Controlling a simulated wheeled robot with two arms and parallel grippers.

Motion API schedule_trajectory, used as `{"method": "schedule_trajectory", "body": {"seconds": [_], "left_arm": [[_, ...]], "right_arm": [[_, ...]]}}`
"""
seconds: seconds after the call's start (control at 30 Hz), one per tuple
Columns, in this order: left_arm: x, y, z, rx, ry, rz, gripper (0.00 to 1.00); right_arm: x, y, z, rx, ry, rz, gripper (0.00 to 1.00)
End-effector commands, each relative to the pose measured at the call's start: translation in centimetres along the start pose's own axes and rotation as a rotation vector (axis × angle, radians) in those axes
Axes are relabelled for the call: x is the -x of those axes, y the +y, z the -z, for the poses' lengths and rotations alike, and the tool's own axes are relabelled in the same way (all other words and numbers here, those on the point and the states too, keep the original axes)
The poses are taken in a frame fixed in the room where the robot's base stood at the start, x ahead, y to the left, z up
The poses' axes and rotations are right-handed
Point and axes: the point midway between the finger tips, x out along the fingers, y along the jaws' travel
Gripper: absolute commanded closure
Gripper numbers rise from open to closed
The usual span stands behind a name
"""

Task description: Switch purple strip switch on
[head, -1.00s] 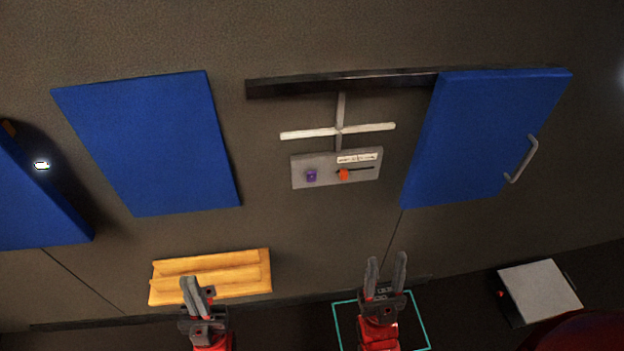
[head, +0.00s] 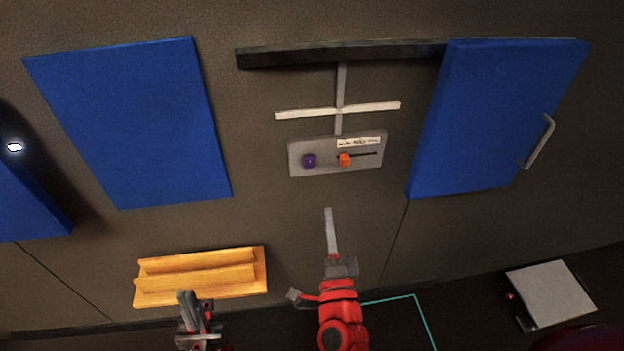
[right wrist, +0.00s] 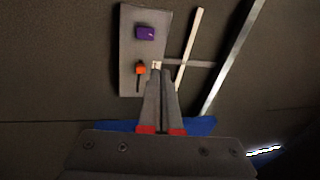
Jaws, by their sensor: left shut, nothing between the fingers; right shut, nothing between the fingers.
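The purple switch (head: 309,161) sits at the left of a grey panel (head: 325,168) on the wall; it also shows in the right wrist view (right wrist: 146,33). An orange slider (head: 345,160) with a dark slot is to its right, under a white label (head: 359,142). My right gripper (head: 328,209) is shut and empty, pointing up, below the panel and apart from it. In the right wrist view its fingertips (right wrist: 161,72) appear near the orange slider. My left gripper (head: 185,296) is shut and empty in front of the yellow shelf. The switch's on or off state cannot be told.
A white cross-shaped bar (head: 338,111) is above the panel. A blue sliding door (head: 490,120) with a handle is at right, a blue panel (head: 135,125) at left. A yellow shelf (head: 200,280) is low at left, a grey box (head: 550,292) low at right.

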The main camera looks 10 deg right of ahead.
Motion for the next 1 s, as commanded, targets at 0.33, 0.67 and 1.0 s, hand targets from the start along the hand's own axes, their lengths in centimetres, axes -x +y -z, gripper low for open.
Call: {"method": "schedule_trajectory", "body": {"seconds": [0.33, 0.67, 1.0], "left_arm": [[0.6, 0.0, -0.1, 0.0, 0.0, 0.0, 1.0], [1.1, 0.1, -0.2, 0.0, 0.0, 0.0, 1.0], [2.7, 0.1, -0.5, 0.0, 0.0, 0.0, 1.0]], "right_arm": [[0.5, 1.2, -1.4, -0.098, -0.073, -0.059, 1.0], [-0.1, 1.3, -1.3, -0.098, -0.067, -0.054, 1.0], [-5.7, 1.3, -1.5, -0.096, -0.064, -0.052, 1.0]]}}
